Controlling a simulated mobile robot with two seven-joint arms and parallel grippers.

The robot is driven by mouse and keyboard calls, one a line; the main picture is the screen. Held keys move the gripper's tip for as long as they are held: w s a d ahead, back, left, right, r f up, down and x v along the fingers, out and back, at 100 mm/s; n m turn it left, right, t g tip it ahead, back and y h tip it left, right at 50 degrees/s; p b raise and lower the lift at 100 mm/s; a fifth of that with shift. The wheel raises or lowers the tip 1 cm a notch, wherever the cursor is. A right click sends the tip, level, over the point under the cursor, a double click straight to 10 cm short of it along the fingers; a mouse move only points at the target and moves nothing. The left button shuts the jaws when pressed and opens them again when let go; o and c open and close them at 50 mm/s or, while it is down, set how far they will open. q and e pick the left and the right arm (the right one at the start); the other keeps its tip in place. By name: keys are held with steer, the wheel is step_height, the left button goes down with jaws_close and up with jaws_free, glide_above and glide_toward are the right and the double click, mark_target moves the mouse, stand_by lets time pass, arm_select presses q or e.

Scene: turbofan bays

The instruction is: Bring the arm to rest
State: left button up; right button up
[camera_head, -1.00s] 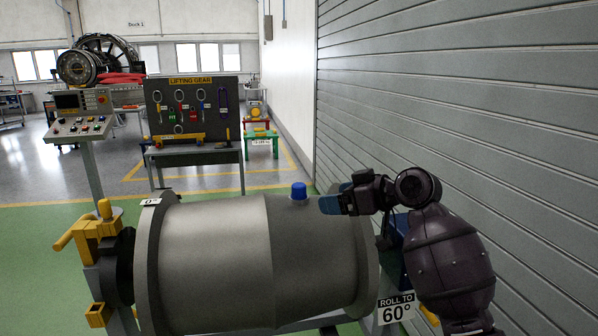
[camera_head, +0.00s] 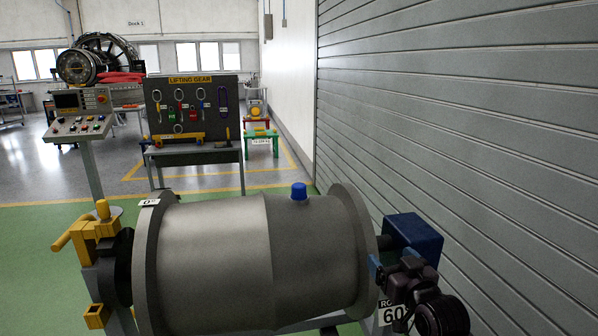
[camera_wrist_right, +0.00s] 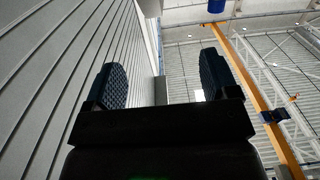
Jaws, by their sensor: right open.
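My right gripper (camera_head: 376,267) is at the lower right of the head view, in front of the right end of the grey cylindrical casing (camera_head: 260,260). Its blue fingertip shows beside the casing's right flange; I cannot tell whether they touch. In the right wrist view the two dark blue finger pads (camera_wrist_right: 162,80) stand wide apart with nothing between them. The camera there looks up past the shutter wall to the ceiling. My left gripper is not in view.
A blue box (camera_head: 415,236) sits at the casing's right end, close to my right arm. A blue cap (camera_head: 299,191) stands on top of the casing. The grey shutter wall (camera_head: 470,120) is on the right. A yellow clamp (camera_head: 97,230) is at the left end.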

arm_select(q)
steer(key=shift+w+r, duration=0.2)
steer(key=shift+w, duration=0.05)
arm_select(e)
steer(key=s+d+f+m+g+h, duration=0.1)
steer(key=s+d+f+g+h, duration=0.1)
steer(key=s+f, duration=1.2)
steer(key=s+d+f+m+g+h, duration=0.1)
steer(key=s+d+f, duration=0.4)
steer(key=s+f, duration=0.9)
steer(key=s+g+h, duration=0.1)
steer(key=s+g, duration=0.1)
steer(key=s, duration=0.1)
steer(key=shift+s+d+f+g, duration=0.15)
steer(key=shift+s+d+g, duration=0.15)
steer(key=shift+d+g, duration=0.1)
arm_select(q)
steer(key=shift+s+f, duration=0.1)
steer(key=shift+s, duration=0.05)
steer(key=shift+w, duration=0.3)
